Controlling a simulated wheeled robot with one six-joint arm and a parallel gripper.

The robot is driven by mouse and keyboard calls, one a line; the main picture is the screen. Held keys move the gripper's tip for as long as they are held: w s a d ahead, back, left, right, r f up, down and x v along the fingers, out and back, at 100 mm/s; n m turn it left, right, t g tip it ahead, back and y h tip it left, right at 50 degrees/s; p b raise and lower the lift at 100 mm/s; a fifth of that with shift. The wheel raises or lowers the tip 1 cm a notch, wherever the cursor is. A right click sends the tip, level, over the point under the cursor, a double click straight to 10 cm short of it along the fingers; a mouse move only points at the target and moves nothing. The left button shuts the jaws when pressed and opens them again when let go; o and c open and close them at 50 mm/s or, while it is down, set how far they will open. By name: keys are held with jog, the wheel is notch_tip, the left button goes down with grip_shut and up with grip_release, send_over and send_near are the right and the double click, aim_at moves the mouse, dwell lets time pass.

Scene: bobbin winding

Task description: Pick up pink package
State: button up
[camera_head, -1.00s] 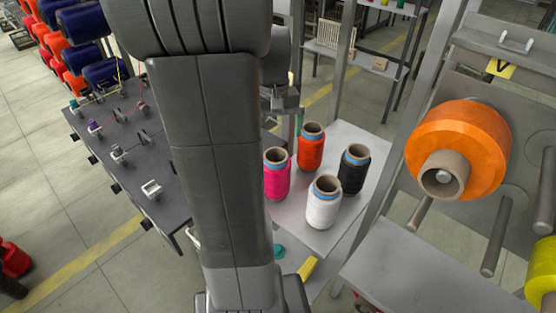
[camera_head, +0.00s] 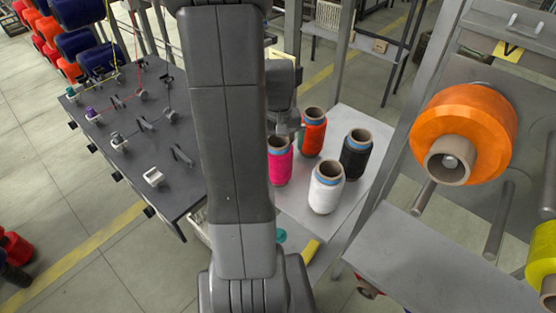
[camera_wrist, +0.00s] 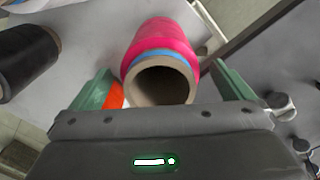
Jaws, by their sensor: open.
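The pink package (camera_head: 279,164) is a pink yarn spool on a cardboard core with a blue band. It stands upright on the grey shelf (camera_head: 295,203), partly hidden by my arm in the head view. In the wrist view the pink package (camera_wrist: 160,46) is in the middle, its open core end facing the camera. My gripper (camera_wrist: 163,85) is open, its green fingers on either side of the core end. I cannot tell whether either finger touches it. In the head view the gripper tips are mostly hidden near the pink and orange spools.
An orange-red spool (camera_head: 313,133), a black spool (camera_head: 355,154) and a white spool (camera_head: 325,188) stand close by on the same shelf. A large orange spool (camera_head: 462,128) hangs on the rack at right. A dark winding table (camera_head: 120,130) is at left.

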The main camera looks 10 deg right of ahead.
jog(key=shift+f, duration=1.45)
jog(key=c, duration=1.1)
jog(key=shift+r, duration=0.1)
